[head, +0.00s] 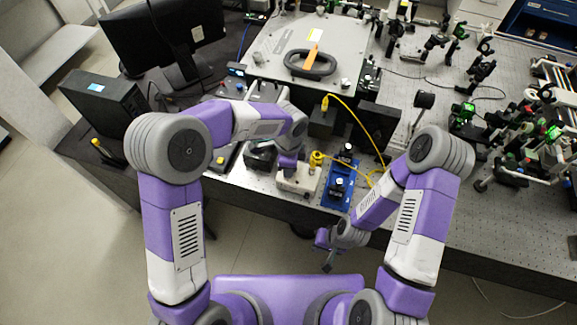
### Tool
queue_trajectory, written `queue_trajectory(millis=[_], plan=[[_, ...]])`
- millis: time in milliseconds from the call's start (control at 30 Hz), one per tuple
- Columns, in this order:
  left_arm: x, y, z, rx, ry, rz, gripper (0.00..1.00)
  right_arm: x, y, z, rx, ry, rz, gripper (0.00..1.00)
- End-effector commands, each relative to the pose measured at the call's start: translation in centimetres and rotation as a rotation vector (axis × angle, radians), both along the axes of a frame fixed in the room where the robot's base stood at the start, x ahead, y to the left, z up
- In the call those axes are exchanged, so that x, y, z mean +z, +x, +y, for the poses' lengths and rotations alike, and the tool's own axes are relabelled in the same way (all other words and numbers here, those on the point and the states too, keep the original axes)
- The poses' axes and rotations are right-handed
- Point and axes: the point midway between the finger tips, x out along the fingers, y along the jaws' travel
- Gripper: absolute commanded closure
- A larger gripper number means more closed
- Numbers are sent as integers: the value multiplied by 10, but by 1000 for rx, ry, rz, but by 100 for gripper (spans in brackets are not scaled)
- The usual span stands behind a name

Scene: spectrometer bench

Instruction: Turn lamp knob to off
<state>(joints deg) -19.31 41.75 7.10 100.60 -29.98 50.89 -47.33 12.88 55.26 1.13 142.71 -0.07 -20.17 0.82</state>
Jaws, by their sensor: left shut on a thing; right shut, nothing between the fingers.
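A small whitish box (298,180), which looks like the lamp unit, sits near the bench's front edge with a yellow fibre connector (317,158) beside its top right. My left gripper (286,169) reaches down onto the left part of this box. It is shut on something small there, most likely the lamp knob. The knob is hidden by the gripper, so its setting cannot be read. My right gripper (329,261) is shut and empty, in front of the bench edge and apart from everything.
A blue plate with black knobbed mounts (336,193) stands right of the box. A yellow cable (350,113) loops behind it. A large grey instrument (275,62) and a monitor (165,38) stand farther back. Optics crowd the right; the bench's front right (500,225) is clear.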

Motion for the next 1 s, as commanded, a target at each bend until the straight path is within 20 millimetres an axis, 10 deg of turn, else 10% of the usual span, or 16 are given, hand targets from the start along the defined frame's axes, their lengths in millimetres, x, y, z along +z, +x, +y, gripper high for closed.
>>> queue_trajectory(millis=[567,600,733,1000], plan=[[1,1,0,35,0,-2,100,-1,0,0,0,0,0,100],[1,0,0,35,0,-2,74,-1,0,0,0,0,0,100],[1,0,0,35,0,-2,54,-1,0,0,0,0,0,100],[1,0,0,34,0,-1,52,-1,0,0,0,0,0,100]])
